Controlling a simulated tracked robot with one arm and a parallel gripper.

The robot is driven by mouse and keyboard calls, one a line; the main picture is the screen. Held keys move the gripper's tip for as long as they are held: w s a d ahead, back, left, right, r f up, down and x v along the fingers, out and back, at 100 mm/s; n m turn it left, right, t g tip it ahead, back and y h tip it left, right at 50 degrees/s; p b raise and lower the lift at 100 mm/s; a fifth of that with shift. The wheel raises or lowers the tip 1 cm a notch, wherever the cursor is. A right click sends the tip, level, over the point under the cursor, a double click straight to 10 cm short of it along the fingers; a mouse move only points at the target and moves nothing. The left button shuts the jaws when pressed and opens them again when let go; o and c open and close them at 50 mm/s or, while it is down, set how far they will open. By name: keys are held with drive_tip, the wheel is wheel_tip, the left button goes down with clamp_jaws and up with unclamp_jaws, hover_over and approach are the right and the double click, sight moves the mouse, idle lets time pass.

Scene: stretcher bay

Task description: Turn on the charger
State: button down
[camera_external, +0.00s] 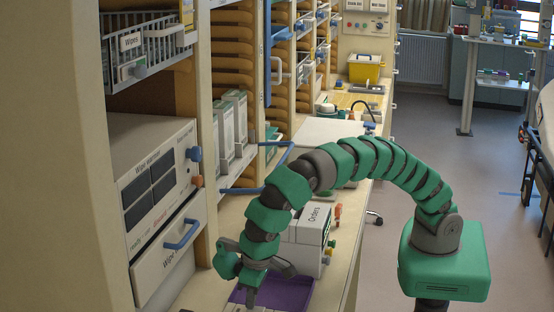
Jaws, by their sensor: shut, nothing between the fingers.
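I cannot tell for certain which thing is the charger. My gripper (249,297) points down at the lower middle of the picture and is shut and empty. Its tip is over a purple tray or mat (290,292) on the counter. A small pale item (241,308) shows just under the tip, cut off by the bottom edge; I cannot tell if they touch. A white box labelled "Orders" (311,228) stands right behind the gripper, with small coloured knobs on its right side. My arm hides part of the counter.
A wipe warmer cabinet (160,200) with blue handles stands at the left. Shelves with white binders (234,125) and blue pull handles line the wall. A yellow bin (364,68) stands at the back of the counter. The floor (465,150) at the right is mostly clear.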

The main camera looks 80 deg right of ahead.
drive_tip(key=shift+s+f, duration=0.2)
drive_tip(key=shift+s, duration=0.35)
drive_tip(key=shift+s+f, duration=0.15)
drive_tip(key=shift+s, duration=0.4)
drive_tip(key=shift+r, duration=0.1)
drive_tip(key=shift+w+r, duration=0.1)
drive_tip(key=shift+r, duration=0.15)
wheel_tip(320, 180, up, 14)
drive_tip(key=s+p, duration=0.1)
drive_tip(key=shift+s+f, duration=0.25)
drive_tip(key=shift+s, duration=0.05)
drive_tip(key=shift+a+t+b, duration=0.1)
drive_tip(key=shift+t+b, duration=0.2)
drive_tip(key=shift+b, duration=0.8)
drive_tip(key=shift+w+r, duration=0.15)
drive_tip(key=shift+r, duration=0.05)
drive_tip(key=w+f, duration=0.1)
drive_tip(key=f, duration=0.3)
drive_tip(key=w+f, duration=0.1)
drive_tip(key=f, duration=0.4)
drive_tip(key=w+f, duration=0.1)
drive_tip(key=f, duration=0.3)
drive_tip(key=shift+f, duration=0.4)
